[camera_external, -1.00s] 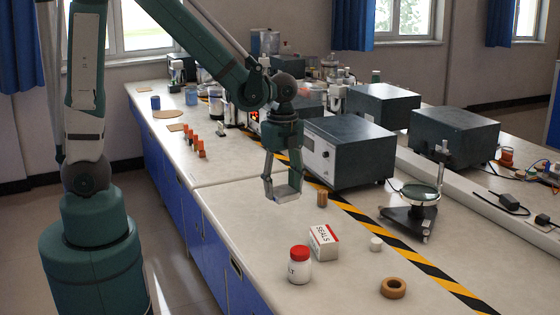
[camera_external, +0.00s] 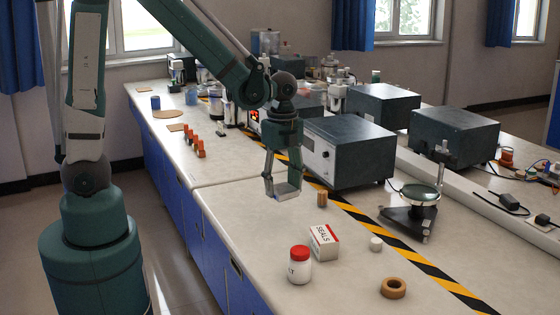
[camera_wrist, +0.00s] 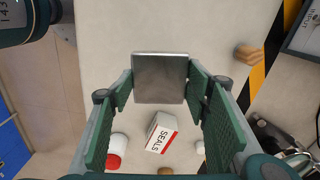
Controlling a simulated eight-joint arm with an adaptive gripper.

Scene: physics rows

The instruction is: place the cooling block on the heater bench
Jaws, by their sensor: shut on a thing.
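My gripper (camera_external: 283,184) is shut on a flat silver-grey metal block, which looks like the cooling block (camera_external: 287,191). The block is held above the white worktop, near the front edge, left of the large dark grey box. In the wrist view the block (camera_wrist: 160,80) sits between my gripper's green fingers (camera_wrist: 160,92), its broad face toward the camera. No item is clearly labelled as the heater bench, and I cannot tell which one it is.
A SEALS carton (camera_external: 324,242), red-capped jar (camera_external: 299,265), small white cap (camera_external: 376,244), tan ring (camera_external: 393,288) and tan cylinder (camera_external: 322,198) stand nearby. A dark grey box (camera_external: 350,150) and a stand (camera_external: 410,215) are to the right. Orange pieces (camera_external: 197,147) line the left.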

